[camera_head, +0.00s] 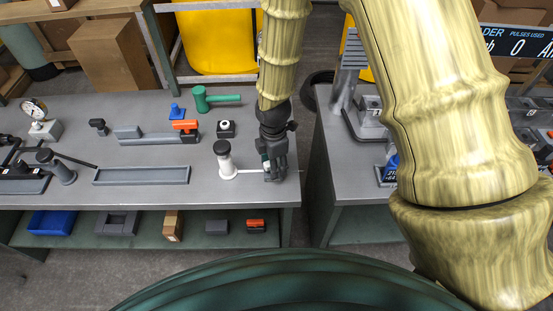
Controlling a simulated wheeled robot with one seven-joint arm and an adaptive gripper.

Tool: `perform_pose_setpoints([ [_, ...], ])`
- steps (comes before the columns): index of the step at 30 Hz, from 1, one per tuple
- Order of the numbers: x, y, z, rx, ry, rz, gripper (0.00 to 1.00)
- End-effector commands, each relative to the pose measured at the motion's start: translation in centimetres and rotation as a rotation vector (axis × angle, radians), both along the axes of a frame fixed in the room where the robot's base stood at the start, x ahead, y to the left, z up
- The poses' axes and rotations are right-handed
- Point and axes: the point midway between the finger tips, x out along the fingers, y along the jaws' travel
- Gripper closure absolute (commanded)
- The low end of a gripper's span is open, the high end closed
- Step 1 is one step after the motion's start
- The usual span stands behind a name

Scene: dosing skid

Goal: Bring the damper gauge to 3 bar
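A round gauge (34,109) with a white dial stands on a grey block at the left end of the grey bench; its needle is too small to read. My gripper (275,174) points down at the right end of the bench, far from the gauge. It is beside a white post with a black knob (223,158). A thin pale rod (249,172) runs from the foot of this post to the gripper's fingers. Something small and pale shows at the fingers, but I cannot tell whether they are closed on it.
A grey post with a black top and lever (60,168) stands at left. A grey tray (142,175), a green hammer (216,98), an orange-topped block (186,127) and a black block with a white button (226,128) are on the bench. A second bench (345,185) stands right, across a gap.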

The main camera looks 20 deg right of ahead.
Motion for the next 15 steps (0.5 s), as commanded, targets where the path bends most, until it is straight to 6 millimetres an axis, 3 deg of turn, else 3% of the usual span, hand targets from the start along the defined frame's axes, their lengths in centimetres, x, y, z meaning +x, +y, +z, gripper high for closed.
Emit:
perform_pose_setpoints([
  [15,0.1,0.0,1.1,0.000,-0.003,-0.002,0.43],
])
